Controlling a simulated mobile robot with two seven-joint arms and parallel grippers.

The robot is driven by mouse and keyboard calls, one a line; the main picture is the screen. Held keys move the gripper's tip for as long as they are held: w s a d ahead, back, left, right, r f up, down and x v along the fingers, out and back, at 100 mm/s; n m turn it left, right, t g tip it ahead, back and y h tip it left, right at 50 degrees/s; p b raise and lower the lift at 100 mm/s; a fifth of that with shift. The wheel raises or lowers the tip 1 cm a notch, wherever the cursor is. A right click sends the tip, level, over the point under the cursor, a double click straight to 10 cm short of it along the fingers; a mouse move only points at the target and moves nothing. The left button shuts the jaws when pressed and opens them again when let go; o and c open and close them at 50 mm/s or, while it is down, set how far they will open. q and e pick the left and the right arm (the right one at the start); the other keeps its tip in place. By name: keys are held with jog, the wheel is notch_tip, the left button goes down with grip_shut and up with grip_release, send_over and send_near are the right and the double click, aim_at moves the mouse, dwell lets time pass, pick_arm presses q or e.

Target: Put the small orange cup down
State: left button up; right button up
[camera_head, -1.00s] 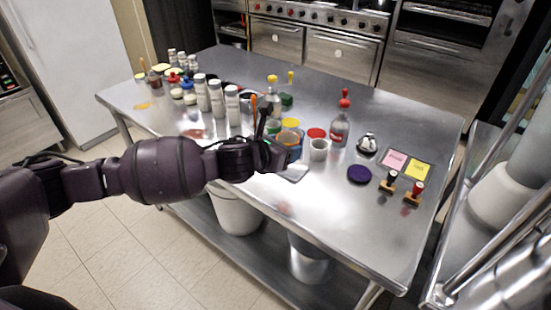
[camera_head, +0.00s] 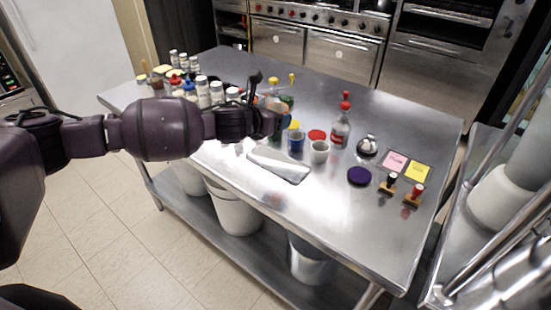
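My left gripper (camera_head: 277,121) is over the table, behind and left of a group of small cups. A blue cup (camera_head: 296,143) stands just right of and nearer than the gripper. A white cup (camera_head: 319,152) stands to its right. A red round thing (camera_head: 317,135) and a yellow one (camera_head: 294,125) show behind them. My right gripper is not in view.
A flat grey tray (camera_head: 279,168) lies in front of the cups. A red-capped bottle (camera_head: 340,130), a bell (camera_head: 367,145), a dark purple disc (camera_head: 359,176) and two stamps (camera_head: 413,195) are to the right. White-capped bottles (camera_head: 203,92) stand at the left. The table's front middle is clear.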

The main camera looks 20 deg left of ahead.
pick_arm(q)
jog(key=b, duration=0.2)
send_over(275, 164)
notch_tip(275, 164, down, 9)
jog(key=shift+f, duration=0.15)
notch_tip(275, 164, down, 4)
jog(key=shift+f+b, duration=0.15)
jog(key=shift+b, duration=0.2)
jog(key=shift+f, duration=0.1)
jog(key=o, duration=1)
jog(key=shift+o, duration=0.2)
